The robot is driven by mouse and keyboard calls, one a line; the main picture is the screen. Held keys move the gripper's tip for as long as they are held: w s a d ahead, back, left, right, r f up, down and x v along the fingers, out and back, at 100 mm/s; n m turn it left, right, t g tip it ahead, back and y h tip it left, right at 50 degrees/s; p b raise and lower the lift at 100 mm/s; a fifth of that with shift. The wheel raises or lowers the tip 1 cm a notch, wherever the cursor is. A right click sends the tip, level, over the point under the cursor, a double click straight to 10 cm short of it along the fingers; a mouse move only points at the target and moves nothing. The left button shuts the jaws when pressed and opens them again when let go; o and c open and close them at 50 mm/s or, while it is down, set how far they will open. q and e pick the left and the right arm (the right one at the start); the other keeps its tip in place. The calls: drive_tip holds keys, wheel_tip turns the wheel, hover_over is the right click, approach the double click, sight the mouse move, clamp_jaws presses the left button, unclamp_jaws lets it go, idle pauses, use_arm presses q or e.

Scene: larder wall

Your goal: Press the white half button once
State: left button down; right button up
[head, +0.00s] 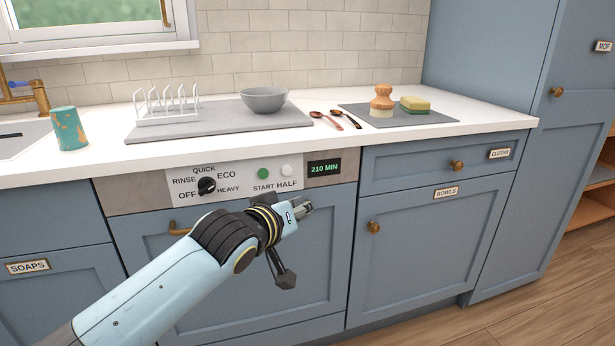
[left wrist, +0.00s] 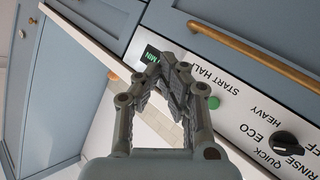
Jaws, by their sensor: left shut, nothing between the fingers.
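The white half button (head: 287,171) sits on the dishwasher's control panel above the word HALF, right of the green start button (head: 263,174). The display (head: 324,168) to its right reads 210 MIN. My left gripper (head: 303,208) is shut and empty, in front of the dishwasher and lower in the head view than the button, apart from it there. In the left wrist view, the shut fingers (left wrist: 181,76) lie across part of the panel, beside the green button (left wrist: 213,102). The white button is hidden there, apparently behind the fingers. My right gripper is not in view.
A black dial (head: 207,186) is left of the buttons, and a brass handle (left wrist: 240,48) runs below the panel. The worktop (head: 330,97) above holds a rack, a grey bowl (head: 264,99), spoons, a brush and a sponge. A cup (head: 69,129) stands by the sink.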

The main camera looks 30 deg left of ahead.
sight(287, 170)
use_arm(q)
drive_tip(key=w+a+b, duration=0.1)
drive_tip(key=w+a, duration=0.1)
drive_tip(key=w+a+b, duration=0.1)
drive_tip(key=w+a, duration=0.1)
drive_tip(key=w+a+b, duration=0.1)
drive_tip(key=w+a, duration=0.1)
drive_tip(key=a, duration=0.1)
drive_tip(key=shift+w+r, duration=0.3)
drive_tip(key=shift+r, duration=0.05)
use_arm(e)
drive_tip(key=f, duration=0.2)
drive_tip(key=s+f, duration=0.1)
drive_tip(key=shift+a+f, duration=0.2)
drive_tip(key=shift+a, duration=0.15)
use_arm(q)
drive_tip(key=shift+d, duration=0.1)
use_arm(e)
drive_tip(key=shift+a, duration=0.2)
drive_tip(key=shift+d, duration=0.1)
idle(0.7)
use_arm(q)
drive_tip(key=shift+w+a, duration=0.2)
drive_tip(key=shift+a, duration=0.1)
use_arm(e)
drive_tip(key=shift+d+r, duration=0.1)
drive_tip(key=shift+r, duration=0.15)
